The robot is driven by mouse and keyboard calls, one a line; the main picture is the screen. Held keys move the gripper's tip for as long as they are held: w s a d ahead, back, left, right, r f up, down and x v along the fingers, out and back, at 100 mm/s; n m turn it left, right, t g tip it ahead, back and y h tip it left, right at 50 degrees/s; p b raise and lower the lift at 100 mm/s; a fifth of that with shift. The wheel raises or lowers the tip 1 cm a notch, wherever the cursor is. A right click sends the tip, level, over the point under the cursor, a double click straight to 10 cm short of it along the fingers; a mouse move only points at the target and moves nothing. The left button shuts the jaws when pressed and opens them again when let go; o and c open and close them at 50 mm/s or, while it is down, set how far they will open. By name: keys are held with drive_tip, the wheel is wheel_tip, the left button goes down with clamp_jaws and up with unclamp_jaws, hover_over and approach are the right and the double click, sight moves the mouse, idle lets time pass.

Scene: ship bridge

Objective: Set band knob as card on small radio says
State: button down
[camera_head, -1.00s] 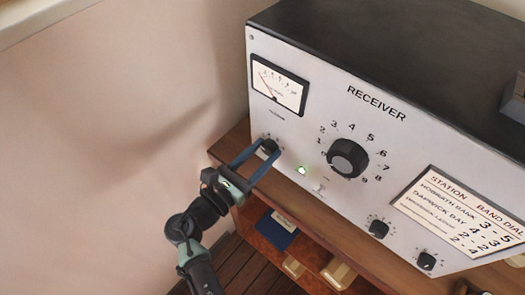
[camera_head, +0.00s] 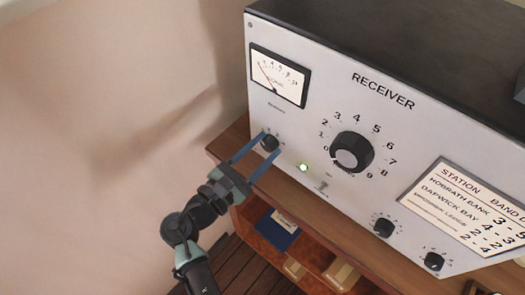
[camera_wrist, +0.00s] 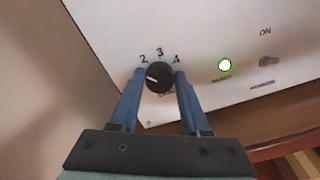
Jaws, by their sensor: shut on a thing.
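The band knob, a small black round knob (camera_wrist: 158,76), sits at the lower left of the white receiver front (camera_head: 310,125). In the wrist view the marks 2, 3 and 4 show above it, and its white pointer line points left, below the 2. The left finger may hide a further mark. My gripper (camera_wrist: 157,84) has its two blue fingers on either side of the knob, shut on it. In the head view my gripper (camera_head: 268,147) reaches the knob from the lower left. No small radio card is readable; a dark grey object (camera_head: 520,90) is cut off at right.
A large tuning dial (camera_head: 351,152), a lit green lamp (camera_head: 303,167) and a toggle switch (camera_head: 322,187) are right of the knob. A station card (camera_head: 465,205) is on the receiver's right, partly cut off. The wooden shelf (camera_head: 232,140) runs below; a wall is at left.

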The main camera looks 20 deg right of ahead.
drive_tip(key=m+b, duration=0.1)
drive_tip(key=m, duration=0.1)
drive_tip(key=m+b, duration=0.1)
drive_tip(key=shift+f+m+b, duration=0.25)
drive_tip(key=shift+m+b, duration=0.05)
drive_tip(key=shift+m, duration=0.1)
drive_tip(key=m+b, duration=0.3)
drive_tip(key=shift+s+f+m, duration=0.1)
drive_tip(key=shift+m, duration=0.2)
drive_tip(key=m+b, duration=0.4)
drive_tip(key=shift+m, duration=0.4)
drive_tip(key=shift+m+b, duration=0.3)
drive_tip(key=shift+b, duration=0.05)
drive_tip(key=shift+c, duration=2)
unclamp_jaws()
drive_tip(key=shift+r, duration=0.2)
